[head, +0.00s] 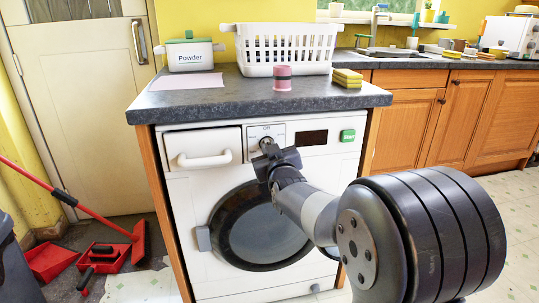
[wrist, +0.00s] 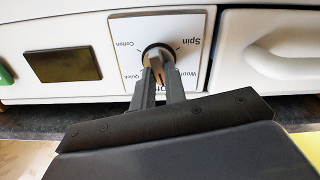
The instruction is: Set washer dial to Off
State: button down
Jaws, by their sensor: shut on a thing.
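The white washer (head: 180,215) stands under the dark counter with its round door closed. Its dial (wrist: 157,53) is a dark round base with a lighter grip ridge, on a white label panel (wrist: 122,28). In the wrist view the picture is upside down; "Spin", "Cotton", "Quick" and part of "Wool" can be read. Another word below the dial is mostly covered by my fingers. My gripper (wrist: 158,84) is shut on the dial's ridge. In the head view my gripper (head: 266,151) covers most of the dial; I cannot tell which word the dial points to.
A drawer handle (head: 204,159) is left of the dial. A dark display (head: 311,138) and a green button (head: 348,135) are on its right. On the counter stand a powder box (head: 190,54), a white basket (head: 286,48), a pink cup (head: 283,80) and sponges (head: 347,78).

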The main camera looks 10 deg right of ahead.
jog(key=shift+m+b, duration=0.35)
jog(key=shift+m, duration=0.85)
jog(key=c, duration=1.4)
grip_release()
jog(key=shift+c, duration=0.2)
jog(key=shift+s, duration=0.1)
jog(key=s+p, duration=0.2)
jog(key=s, duration=0.8)
jog(key=shift+s, duration=0.3)
jog(key=shift+w, duration=0.1)
